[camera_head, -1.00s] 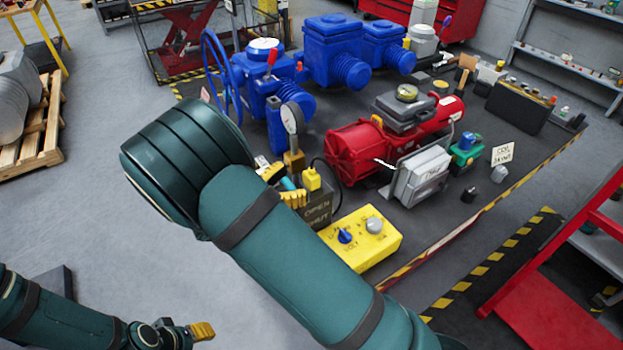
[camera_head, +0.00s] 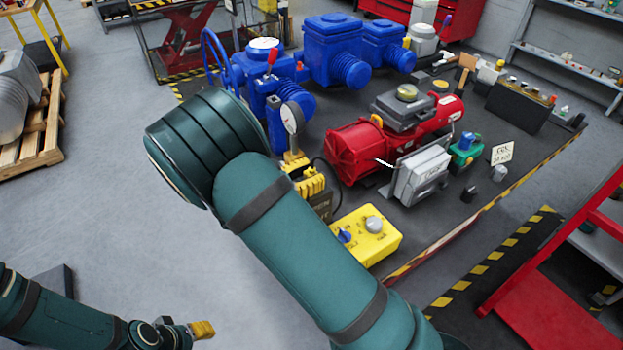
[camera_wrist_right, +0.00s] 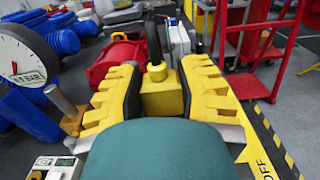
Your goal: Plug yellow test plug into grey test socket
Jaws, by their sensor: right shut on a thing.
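The yellow test plug (camera_wrist_right: 161,95) is a small block with a black cable at its top, upright between the fingers of my right gripper (camera_wrist_right: 160,86) in the right wrist view. The gripper is shut on it. In the head view my right gripper (camera_head: 310,184) is partly hidden by my forearm, and the plug cannot be told apart from its yellow fingers. A yellow control box (camera_head: 366,243) stands to its lower right with a grey round part (camera_head: 373,223) on top; I cannot tell whether this is the grey test socket. My left gripper (camera_head: 203,329) is at the lower left, its jaws unclear.
A pressure gauge (camera_head: 292,117) stands close behind the right gripper. A red actuator (camera_head: 356,148), a grey box (camera_head: 421,175) and a green-blue part (camera_head: 465,148) stand to the right. Blue valves (camera_head: 333,48) are behind. Bare dark tabletop shows right of the yellow box.

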